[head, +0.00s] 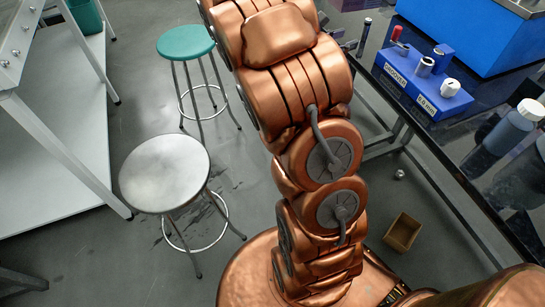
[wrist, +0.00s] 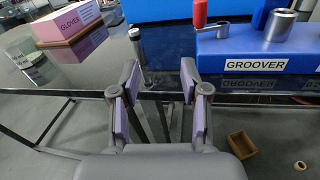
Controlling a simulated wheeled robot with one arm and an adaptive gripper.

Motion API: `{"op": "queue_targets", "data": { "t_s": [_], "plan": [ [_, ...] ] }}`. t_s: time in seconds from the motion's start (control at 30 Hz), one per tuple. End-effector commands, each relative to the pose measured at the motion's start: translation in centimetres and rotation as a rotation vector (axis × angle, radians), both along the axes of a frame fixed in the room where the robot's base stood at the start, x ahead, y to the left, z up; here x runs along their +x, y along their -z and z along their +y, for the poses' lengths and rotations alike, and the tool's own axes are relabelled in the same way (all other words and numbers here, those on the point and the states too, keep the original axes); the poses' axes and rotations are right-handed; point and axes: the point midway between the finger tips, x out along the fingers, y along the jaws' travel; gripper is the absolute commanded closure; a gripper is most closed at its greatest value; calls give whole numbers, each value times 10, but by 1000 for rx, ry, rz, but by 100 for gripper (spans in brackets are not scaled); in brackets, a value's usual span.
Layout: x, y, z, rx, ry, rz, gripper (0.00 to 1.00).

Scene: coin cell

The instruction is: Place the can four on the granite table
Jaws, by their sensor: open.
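The glossy black table (wrist: 95,62) matches the granite table and also shows in the head view (head: 478,120). A similar cylinder (head: 363,37) shows in the head view. I cannot tell whether it is the can four. My gripper (wrist: 157,68) is open with nothing in it, in front of the table edge. It cannot be made out in the head view. A small round thing (head: 399,174) lies on the floor; the wrist view (wrist: 300,165) also shows it.
The blue groover block (wrist: 250,50) with a metal cup (wrist: 279,24) stands at the table's front right. A pink gloves box (wrist: 70,24) is at the left. A small brown box (head: 402,232) is on the floor. Stools (head: 165,172) (head: 186,42) stand left.

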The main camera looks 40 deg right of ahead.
Motion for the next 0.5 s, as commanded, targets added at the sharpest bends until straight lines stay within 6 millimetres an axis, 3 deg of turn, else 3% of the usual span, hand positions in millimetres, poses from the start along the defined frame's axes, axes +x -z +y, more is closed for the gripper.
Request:
{"op": "queue_targets", "data": {
  "t_s": [0.1,0.23,0.5],
  "plan": [
    [-38,-12,21,50,112,-147,55],
    [-79,-13,51,122,242,-305,55],
    [-145,9,132,323,502,-608,55]
  ]
}}
